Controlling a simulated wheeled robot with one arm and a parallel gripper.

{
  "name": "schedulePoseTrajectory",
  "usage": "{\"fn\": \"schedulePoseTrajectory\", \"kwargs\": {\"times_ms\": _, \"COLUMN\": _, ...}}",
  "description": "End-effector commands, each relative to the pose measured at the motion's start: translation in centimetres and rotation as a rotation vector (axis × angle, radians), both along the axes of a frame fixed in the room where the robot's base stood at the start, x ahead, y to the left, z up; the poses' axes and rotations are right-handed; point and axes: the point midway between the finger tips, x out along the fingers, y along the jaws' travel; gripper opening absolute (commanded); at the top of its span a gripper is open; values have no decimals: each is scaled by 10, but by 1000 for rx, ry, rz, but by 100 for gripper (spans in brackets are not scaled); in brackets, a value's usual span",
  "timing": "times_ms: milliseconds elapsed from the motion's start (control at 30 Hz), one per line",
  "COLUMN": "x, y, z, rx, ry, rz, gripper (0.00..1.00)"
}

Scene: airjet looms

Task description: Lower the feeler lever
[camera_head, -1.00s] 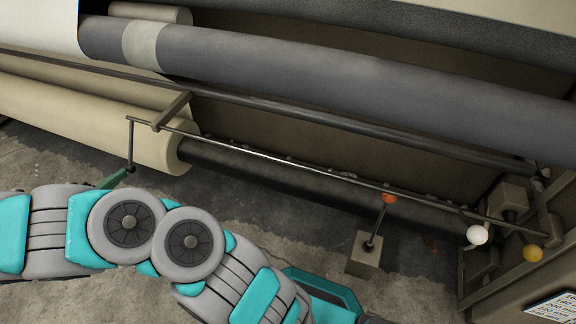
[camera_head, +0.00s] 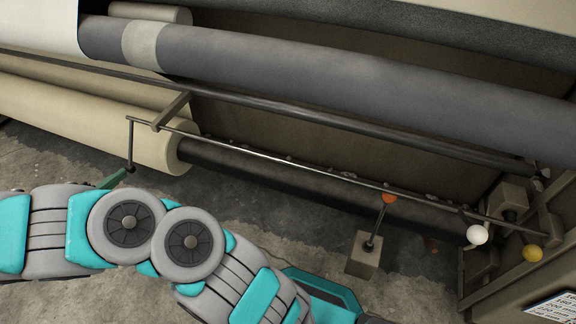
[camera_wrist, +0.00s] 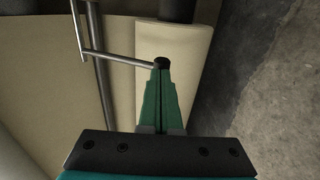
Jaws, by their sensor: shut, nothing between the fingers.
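A thin metal lever (camera_head: 130,140), which looks like the feeler lever, hangs from the left end of a long rod in front of the cream roll. In the wrist view this lever (camera_wrist: 122,57) ends in a dark round knob (camera_wrist: 162,62). My gripper (camera_head: 127,172) has its green fingers at the lever's lower end. In the wrist view the fingers of my gripper (camera_wrist: 161,70) are together, with the knob at their tips and nothing held between them. Whether they touch the knob cannot be told.
A cream roll (camera_head: 90,120) lies behind the lever, with a grey cloth roll (camera_head: 300,75) above. An orange knob (camera_head: 390,198) stands over a block (camera_head: 363,255). White (camera_head: 477,234) and yellow (camera_head: 532,253) knobs sit at right. Bare concrete floor (camera_head: 60,160) lies below.

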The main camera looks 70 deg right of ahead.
Motion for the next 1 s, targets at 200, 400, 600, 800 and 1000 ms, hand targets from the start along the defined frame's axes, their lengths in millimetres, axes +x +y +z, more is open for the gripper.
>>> {"fn": "schedulePoseTrajectory", "kwargs": {"times_ms": 200, "x": 0, "y": -5, "z": -4, "rx": 0, "ry": 0, "rz": 0, "gripper": 0}}
{"fn": "schedulePoseTrajectory", "kwargs": {"times_ms": 400, "x": 1, "y": -10, "z": -6, "rx": 0, "ry": 0, "rz": 0, "gripper": 0}}
{"fn": "schedulePoseTrajectory", "kwargs": {"times_ms": 600, "x": 1, "y": -15, "z": -8, "rx": 0, "ry": 0, "rz": 0, "gripper": 0}}
{"fn": "schedulePoseTrajectory", "kwargs": {"times_ms": 800, "x": 1, "y": -20, "z": -10, "rx": 0, "ry": 0, "rz": 0, "gripper": 0}}
{"fn": "schedulePoseTrajectory", "kwargs": {"times_ms": 1000, "x": 1, "y": -25, "z": -13, "rx": -1, "ry": 1, "rz": 0, "gripper": 0}}
